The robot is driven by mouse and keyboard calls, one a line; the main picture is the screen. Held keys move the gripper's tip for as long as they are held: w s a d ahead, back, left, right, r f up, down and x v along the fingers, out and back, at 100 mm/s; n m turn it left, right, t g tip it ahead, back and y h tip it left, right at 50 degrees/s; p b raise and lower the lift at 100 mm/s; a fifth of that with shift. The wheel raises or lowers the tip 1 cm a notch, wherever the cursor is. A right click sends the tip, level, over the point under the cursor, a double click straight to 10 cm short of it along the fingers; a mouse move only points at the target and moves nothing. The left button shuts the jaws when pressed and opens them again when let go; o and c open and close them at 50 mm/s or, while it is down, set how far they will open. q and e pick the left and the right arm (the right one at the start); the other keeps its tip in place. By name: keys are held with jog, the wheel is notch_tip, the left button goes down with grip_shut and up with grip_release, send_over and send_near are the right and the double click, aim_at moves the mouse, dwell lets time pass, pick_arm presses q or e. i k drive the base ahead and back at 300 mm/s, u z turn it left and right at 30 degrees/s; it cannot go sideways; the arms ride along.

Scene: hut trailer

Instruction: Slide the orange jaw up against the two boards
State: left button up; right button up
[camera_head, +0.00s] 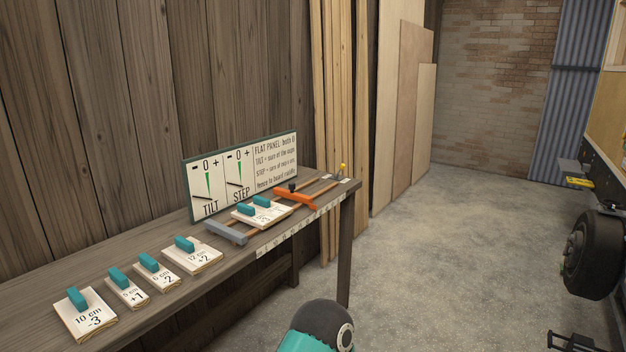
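The orange jaw (297,198), with a dark knob on top, sits across the wooden rails of a clamp on the workbench. Two pale boards with teal handles (246,210) lie side by side in the clamp, left of the orange jaw. The grey jaw (226,233) is at the rails' left end, on the boards' other side. The orange jaw is close to the boards' right edge; I cannot tell whether it touches them. Neither gripper is in view. A teal and dark part of mine shows at the bottom middle.
Several spare boards with teal handles (192,256) lie along the workbench (150,250) to the left. A panel with TILT and STEP dials (240,175) stands behind the clamp. A yellow knob (343,168) is near the bench's right end. Floor to the right is clear, up to a wheel (590,253).

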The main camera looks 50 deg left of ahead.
aim_at(291, 194)
jog(key=z, duration=0.05)
jog(key=i, duration=2.5)
jog(key=u, duration=5.45)
jog(key=i, duration=0.2)
jog(key=z, duration=2.2)
jog(key=i, duration=1)
jog(key=u, duration=0.1)
